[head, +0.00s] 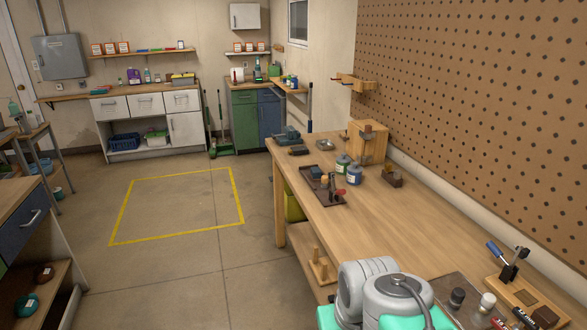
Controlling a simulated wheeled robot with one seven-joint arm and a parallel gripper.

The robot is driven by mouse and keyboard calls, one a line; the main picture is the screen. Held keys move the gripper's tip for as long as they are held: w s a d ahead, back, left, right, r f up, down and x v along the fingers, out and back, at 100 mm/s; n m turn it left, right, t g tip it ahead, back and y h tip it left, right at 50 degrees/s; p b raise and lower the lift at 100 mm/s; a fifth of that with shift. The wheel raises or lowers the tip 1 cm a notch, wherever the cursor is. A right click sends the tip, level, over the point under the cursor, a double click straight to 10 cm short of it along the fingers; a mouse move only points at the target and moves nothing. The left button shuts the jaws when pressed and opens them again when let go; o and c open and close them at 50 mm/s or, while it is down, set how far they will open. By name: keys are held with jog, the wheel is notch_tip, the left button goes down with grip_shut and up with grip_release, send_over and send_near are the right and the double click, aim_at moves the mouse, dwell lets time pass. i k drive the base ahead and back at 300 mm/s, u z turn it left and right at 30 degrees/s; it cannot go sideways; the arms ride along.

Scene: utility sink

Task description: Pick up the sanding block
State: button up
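I cannot say for certain which thing is the sanding block. A small brown block with a dark base (392,178) lies on the wooden workbench (420,225), right of two bottles. A flat dark block (298,151) lies near the bench's far end. Another dark block (545,316) is at the near right, by the lever tool. All are small in this view. White and mint parts of my own body show at the bottom. My gripper is not in view.
A dark tray (322,190) with small tools lies at the bench's left edge. Two bottles (354,175) and a wooden box (368,143) stand behind it. A lever tool (508,266) stands near right. The bench middle and the yellow-marked floor (180,205) are clear.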

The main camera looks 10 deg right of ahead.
aim_at(316, 172)
jog(key=u, duration=0.55)
jog(key=i, duration=2.3)
jog(key=z, duration=0.2)
jog(key=i, duration=1.6)
jog(key=z, duration=0.5)
